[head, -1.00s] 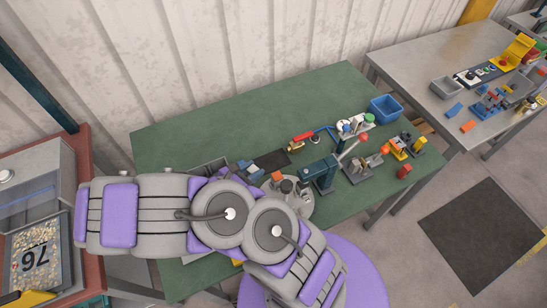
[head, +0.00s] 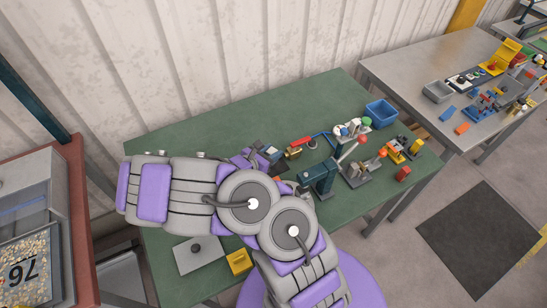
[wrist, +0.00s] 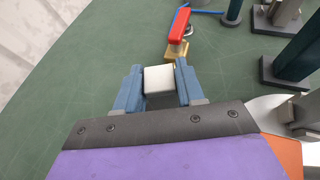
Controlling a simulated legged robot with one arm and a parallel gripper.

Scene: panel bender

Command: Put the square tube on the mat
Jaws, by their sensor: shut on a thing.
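The pale grey square tube (wrist: 158,79) is between the blue fingers of my gripper (wrist: 159,84) in the wrist view. My gripper is shut on it, above the green table (wrist: 90,90). In the head view, my gripper end (head: 268,152) is small and partly covered by my arm. A dark patch of the mat (head: 281,169) shows beside my gripper in the head view; my arm hides most of it. I cannot tell the tube's height above the surface.
A red-handled brass valve (wrist: 177,48) lies just beyond the tube. A teal lever press (head: 320,177) and other fixtures stand to the right. A blue bin (head: 381,113) is at the far right corner. The table's back left is clear.

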